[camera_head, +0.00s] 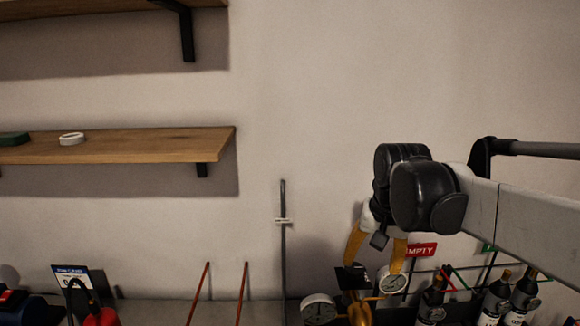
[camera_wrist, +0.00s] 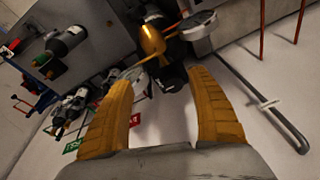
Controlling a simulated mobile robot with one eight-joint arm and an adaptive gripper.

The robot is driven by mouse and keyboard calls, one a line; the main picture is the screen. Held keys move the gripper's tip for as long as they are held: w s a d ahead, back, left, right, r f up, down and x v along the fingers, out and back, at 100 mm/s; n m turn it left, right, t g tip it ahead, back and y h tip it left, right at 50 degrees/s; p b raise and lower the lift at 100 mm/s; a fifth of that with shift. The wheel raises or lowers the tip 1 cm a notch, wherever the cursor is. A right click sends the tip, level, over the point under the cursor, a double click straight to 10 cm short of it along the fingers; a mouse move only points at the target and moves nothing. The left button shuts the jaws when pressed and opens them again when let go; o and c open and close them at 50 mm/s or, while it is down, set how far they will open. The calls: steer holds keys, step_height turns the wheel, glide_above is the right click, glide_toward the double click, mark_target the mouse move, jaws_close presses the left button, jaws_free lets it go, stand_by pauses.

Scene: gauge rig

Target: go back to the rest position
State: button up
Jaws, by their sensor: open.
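My gripper (camera_head: 374,266) has two orange fingers and hangs from my arm at the right of the head view, just above the gauge rig. In the wrist view my gripper (camera_wrist: 160,82) has its fingers spread wide with nothing held between them. Beyond the fingertips is a brass regulator (camera_wrist: 152,40) with a round gauge (camera_wrist: 200,22) on one side and another gauge near the left finger. In the head view the brass regulator (camera_head: 359,312) stands below my fingers, with white dial gauges (camera_head: 319,308) on either side. Whether a fingertip touches the rig I cannot tell.
Several dark bottles (camera_head: 494,298) stand at the lower right, near a red EMPTY sign (camera_head: 420,250). Thin red rods (camera_head: 199,293) and a grey hooked rod (camera_head: 283,245) stand left of the rig. A wooden shelf (camera_head: 170,146) is at the left. The upper middle wall is clear.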

steer(key=s+f+n+t+b, duration=0.3)
steer(key=s+f+b, duration=0.3)
steer(key=s+f, duration=0.7)
steer(key=shift+s+t, duration=0.7)
steer(key=shift+s, duration=0.55)
